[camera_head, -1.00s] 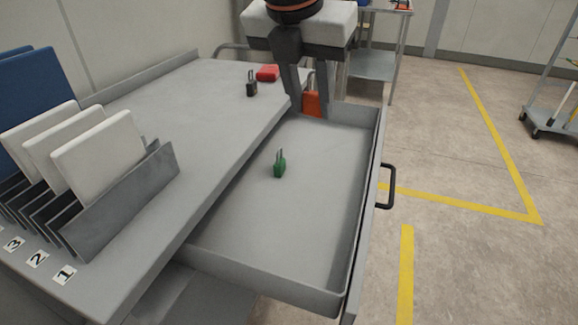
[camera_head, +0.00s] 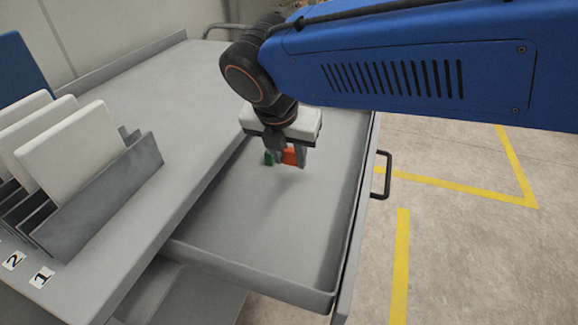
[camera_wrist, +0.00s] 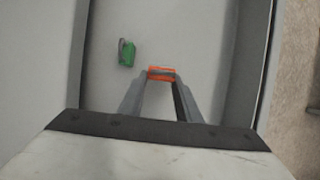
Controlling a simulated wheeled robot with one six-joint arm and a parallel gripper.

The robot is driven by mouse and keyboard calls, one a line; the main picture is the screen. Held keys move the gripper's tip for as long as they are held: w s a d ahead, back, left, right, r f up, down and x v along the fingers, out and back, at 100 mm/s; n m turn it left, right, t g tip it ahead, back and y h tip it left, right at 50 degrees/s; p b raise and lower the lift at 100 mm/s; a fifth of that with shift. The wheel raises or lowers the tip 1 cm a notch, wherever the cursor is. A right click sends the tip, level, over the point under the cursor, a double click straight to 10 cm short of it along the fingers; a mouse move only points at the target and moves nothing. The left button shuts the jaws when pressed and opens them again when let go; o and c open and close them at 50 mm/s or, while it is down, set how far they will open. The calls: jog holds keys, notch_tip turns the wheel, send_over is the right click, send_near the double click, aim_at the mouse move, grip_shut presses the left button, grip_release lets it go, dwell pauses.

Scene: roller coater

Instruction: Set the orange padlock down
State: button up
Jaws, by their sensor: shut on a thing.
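The orange padlock (camera_head: 291,156) is between the fingers of my gripper (camera_head: 287,152), inside the open drawer's outline. In the wrist view the orange padlock (camera_wrist: 161,73) sits between the two fingertips of my gripper (camera_wrist: 161,80). Part of it is hidden by the fingers. Whether it touches the drawer floor I cannot tell. My gripper is shut on it.
The grey drawer (camera_head: 262,235) is pulled out, with a bare floor at the front. A green padlock (camera_head: 268,158) stands in it, just left of the orange one; it also shows in the wrist view (camera_wrist: 127,52). A rack (camera_head: 105,190) with white panels stands on the bench.

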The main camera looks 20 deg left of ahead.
aim_at(292, 176)
jog(key=shift+f, duration=1.65)
jog(key=shift+f, duration=0.15)
jog(key=o, duration=1.1)
jog(key=v, duration=1.2)
jog(key=shift+d, duration=0.1)
